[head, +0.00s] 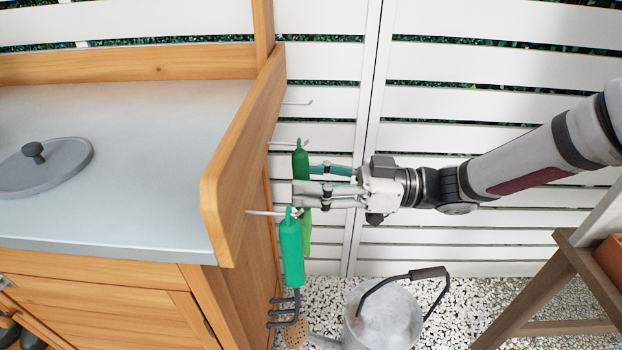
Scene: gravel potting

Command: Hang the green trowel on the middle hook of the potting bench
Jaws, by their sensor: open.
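The green trowel (304,234) is upright beside the bench's side panel, its dark green handle top at the middle hook (283,143). It appears to hang there, but whether its loop is over the hook cannot be made out. My gripper (306,186) is open at the trowel's handle, reaching in from the right, with a finger crossing in front of it. Whether the fingers touch the handle is unclear. The potting bench (238,150) is at the left. The lower part of the trowel is partly hidden behind a hand fork.
The teal-handled hand fork (291,252) hangs on the front hook (262,212), close below my gripper. The far hook (297,102) is empty. A watering can (382,318) stands on the gravel below. A wooden stand (560,285) is at the right. A grey lid (45,170) lies on the benchtop.

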